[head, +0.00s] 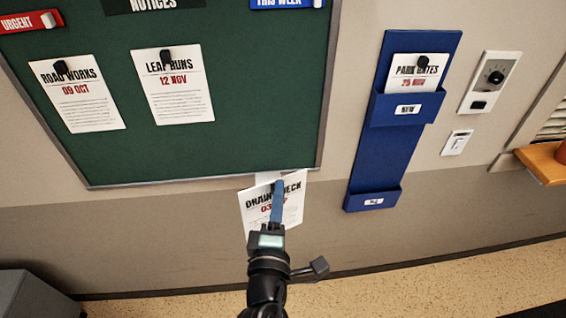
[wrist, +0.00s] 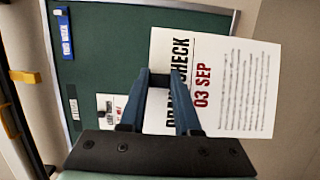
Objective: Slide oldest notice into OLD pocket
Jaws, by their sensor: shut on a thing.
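My gripper (head: 277,186) is shut on the white DRAIN CHECK notice (head: 292,208), just below the board's bottom edge. In the wrist view the notice (wrist: 250,90) reads 03 SEP and sits between the fingers (wrist: 160,76), turned sideways. The blue wall rack (head: 365,155) is to the right of my gripper. Its lower pocket (head: 352,201) looks empty and has a small label too tiny to read surely. Its upper pocket (head: 385,108), labelled NEW, holds the PARK GATES notice (head: 405,72) under a black clip.
The green board (head: 240,110) carries the ROAD WORKS notice, 09 OCT (head: 90,108), and the LEAF RUNS notice, 12 NOV (head: 185,105), both clipped. A dial panel (head: 488,85) and a switch (head: 456,143) are right of the rack. A wooden ledge (head: 545,163) juts out at far right. Wall between notice and rack is clear.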

